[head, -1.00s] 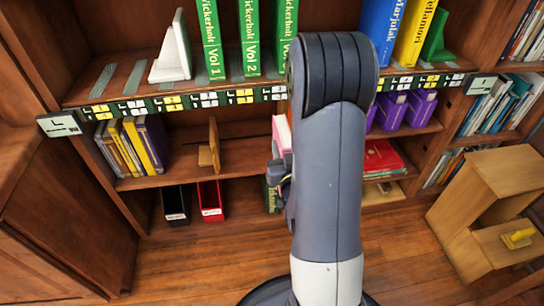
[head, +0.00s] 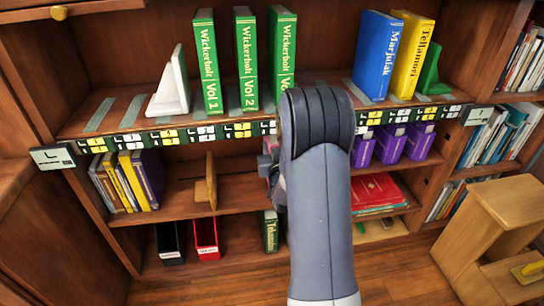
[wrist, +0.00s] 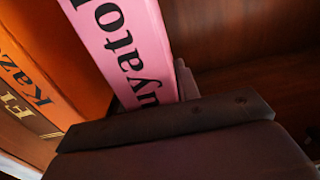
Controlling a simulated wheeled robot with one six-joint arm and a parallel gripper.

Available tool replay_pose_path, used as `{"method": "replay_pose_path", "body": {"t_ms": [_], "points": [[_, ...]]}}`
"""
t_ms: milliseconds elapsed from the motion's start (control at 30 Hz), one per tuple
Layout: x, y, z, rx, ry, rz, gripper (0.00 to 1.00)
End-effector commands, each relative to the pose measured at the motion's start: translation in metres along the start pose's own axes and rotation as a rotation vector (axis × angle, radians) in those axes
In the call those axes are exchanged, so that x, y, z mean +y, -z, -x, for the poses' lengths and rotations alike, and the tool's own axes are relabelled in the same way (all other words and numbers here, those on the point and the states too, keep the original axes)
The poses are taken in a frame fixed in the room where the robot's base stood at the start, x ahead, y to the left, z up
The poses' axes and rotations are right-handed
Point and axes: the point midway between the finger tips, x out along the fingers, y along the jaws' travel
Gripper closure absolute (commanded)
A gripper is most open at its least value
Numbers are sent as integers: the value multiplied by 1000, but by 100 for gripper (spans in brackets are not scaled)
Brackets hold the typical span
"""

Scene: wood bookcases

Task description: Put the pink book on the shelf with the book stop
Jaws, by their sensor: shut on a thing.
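The pink book (wrist: 135,45) with black lettering fills the upper middle of the wrist view, its lower end at my gripper (wrist: 150,102). My gripper is shut on it. A wooden book stop (head: 207,185) stands on the middle shelf (head: 240,187), right of several yellow and purple books (head: 128,180). A white stop (head: 172,85) and a green stop (head: 431,68) stand on the top shelf (head: 325,92).
Green volumes (head: 245,60) and a blue book (head: 377,55) with a yellow one (head: 412,55) stand on the top shelf, with room between. Orange (wrist: 50,50) and brown (wrist: 25,110) spines lie left of the pink book. A wooden step stool (head: 490,225) stands at right.

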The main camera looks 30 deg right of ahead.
Motion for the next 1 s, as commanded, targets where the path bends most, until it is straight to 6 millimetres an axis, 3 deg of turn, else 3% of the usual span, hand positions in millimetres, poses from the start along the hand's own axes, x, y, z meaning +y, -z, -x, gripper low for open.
{"method": "replay_pose_path", "body": {"t_ms": [233,500,900,933,1000], "points": [[0,-2,-15,3,0,0,100],[0,-34,-14,3,0,0,100],[0,-37,-14,4,0,0,100],[0,-39,-14,0,0,0,68],[0,-38,-14,-1,0,0,63]]}}
